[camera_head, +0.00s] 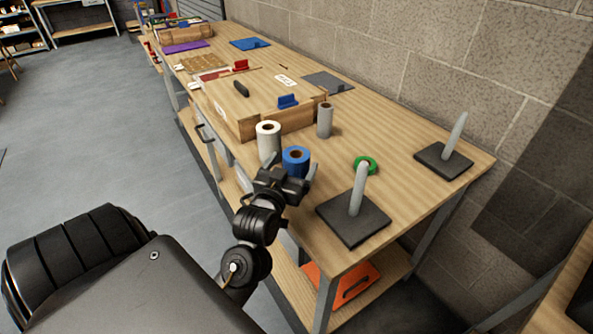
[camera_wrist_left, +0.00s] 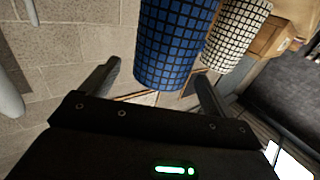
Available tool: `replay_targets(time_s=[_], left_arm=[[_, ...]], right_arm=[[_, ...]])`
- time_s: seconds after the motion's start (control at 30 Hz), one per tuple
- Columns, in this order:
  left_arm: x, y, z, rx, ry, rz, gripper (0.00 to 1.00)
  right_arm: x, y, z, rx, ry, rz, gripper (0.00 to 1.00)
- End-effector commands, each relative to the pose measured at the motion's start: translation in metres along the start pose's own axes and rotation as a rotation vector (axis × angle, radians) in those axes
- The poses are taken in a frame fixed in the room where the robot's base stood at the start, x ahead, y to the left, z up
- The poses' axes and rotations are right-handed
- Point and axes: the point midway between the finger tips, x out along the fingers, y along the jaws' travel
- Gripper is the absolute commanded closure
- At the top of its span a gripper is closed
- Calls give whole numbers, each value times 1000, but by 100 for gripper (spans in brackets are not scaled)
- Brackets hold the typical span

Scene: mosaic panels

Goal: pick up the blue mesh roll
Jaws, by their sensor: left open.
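The blue mesh roll (camera_head: 296,158) stands upright on the workbench near its front edge in the head view. In the left wrist view the blue mesh roll (camera_wrist_left: 172,45) shows a dark grid pattern and lies ahead of and between the fingers. My left gripper (camera_head: 290,168) is open at the near side of the roll, its fingers to either side. It also shows in the left wrist view (camera_wrist_left: 158,82). Contact cannot be told. The roll's lower part is hidden by the gripper in the head view. My right gripper is not in view.
A white mesh roll (camera_head: 268,142) stands close on the left, and a grey roll (camera_head: 325,120) behind.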

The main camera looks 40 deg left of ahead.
Motion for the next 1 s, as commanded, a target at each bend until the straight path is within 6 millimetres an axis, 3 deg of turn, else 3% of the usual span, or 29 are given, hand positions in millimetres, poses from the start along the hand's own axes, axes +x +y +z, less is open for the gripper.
replay_targets(time_s=[0.2,0.53,0.9,1.0], left_arm=[[32,-2,0,2,1,-2,12],[38,-2,1,-2,1,-2,12],[38,-2,1,-2,0,-2,61],[38,-2,0,-2,2,-2,70]], right_arm=[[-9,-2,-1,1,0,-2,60],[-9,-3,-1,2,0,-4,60],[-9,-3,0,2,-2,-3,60],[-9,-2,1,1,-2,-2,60]])
